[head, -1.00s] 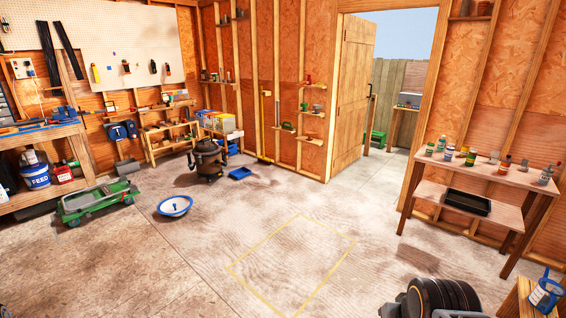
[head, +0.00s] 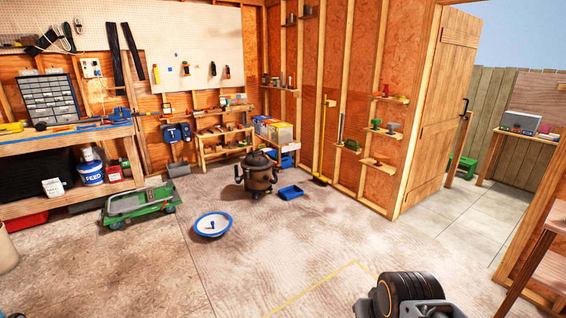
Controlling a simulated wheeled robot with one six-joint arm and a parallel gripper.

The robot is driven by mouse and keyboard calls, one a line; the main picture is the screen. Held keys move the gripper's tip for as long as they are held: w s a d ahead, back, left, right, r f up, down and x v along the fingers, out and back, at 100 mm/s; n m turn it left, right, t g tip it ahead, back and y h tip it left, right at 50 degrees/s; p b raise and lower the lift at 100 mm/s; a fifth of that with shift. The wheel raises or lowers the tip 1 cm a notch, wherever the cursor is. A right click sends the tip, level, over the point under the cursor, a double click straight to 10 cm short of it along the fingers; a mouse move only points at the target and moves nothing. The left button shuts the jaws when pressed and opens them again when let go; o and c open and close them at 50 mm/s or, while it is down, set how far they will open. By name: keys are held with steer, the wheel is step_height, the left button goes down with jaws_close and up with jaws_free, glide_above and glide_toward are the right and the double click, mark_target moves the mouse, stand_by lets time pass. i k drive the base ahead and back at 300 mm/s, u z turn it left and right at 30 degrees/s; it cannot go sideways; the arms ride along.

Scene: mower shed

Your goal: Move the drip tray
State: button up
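Several tray-like things could be the drip tray, and I cannot tell which is meant. A small blue rectangular tray (head: 291,192) lies on the floor right of the shop vacuum. A round white basin with a blue rim (head: 212,224) lies on the floor nearer to me, with a small blue thing inside. The black tray seen earlier on the right bench's lower shelf is out of view now. Part of my arm shows at the lower right. My gripper's fingers do not show.
A shop vacuum (head: 257,174) and a green wheeled jack (head: 141,204) stand on the floor. A workbench (head: 65,134) fills the left. A yellow line (head: 310,287) marks the floor. The open door (head: 437,110) stands right of centre.

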mark_target(292, 192)
steer(key=u, duration=0.4)
steer(key=i, duration=2.5)
steer(key=u, duration=0.1)
steer(key=i, duration=2.45)
steer(key=z, duration=0.55)
steer(key=i, duration=1.9)
steer(key=z, duration=0.25)
